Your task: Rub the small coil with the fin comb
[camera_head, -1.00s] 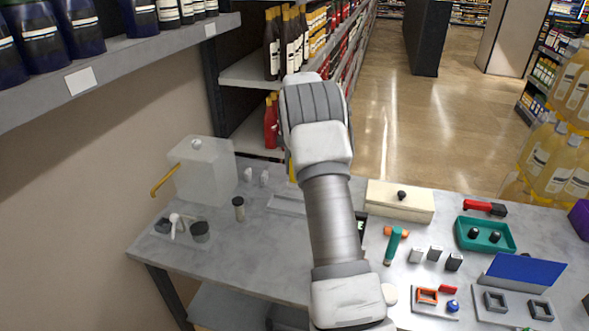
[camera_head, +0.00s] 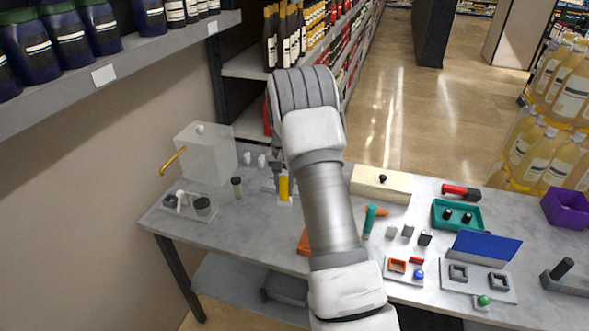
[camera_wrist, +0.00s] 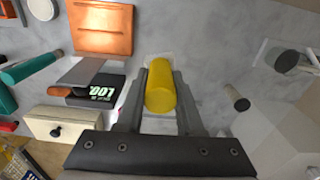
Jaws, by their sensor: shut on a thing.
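My gripper (camera_wrist: 155,95) is shut on an upright yellow cylinder (camera_wrist: 160,92), seen from above between the fingers in the wrist view. In the head view the gripper (camera_head: 277,172) and the yellow cylinder (camera_head: 284,187) show left of my arm. The cylinder may be the fin comb's handle; its lower end is hidden. A pale plate shows around it; I cannot tell whether they touch. An orange flat piece (camera_wrist: 100,28) lies nearby, partly behind my arm in the head view (camera_head: 304,242). I cannot tell which thing is the small coil.
A black box with a green display (camera_wrist: 100,88) and a cream box (camera_wrist: 62,122) stand nearby. A pale tank (camera_head: 205,155) stands at the left and a dark-capped cylinder (camera_head: 236,187) beside the gripper. A teal tray (camera_head: 457,214) and small parts fill the right. Bare table lies front left.

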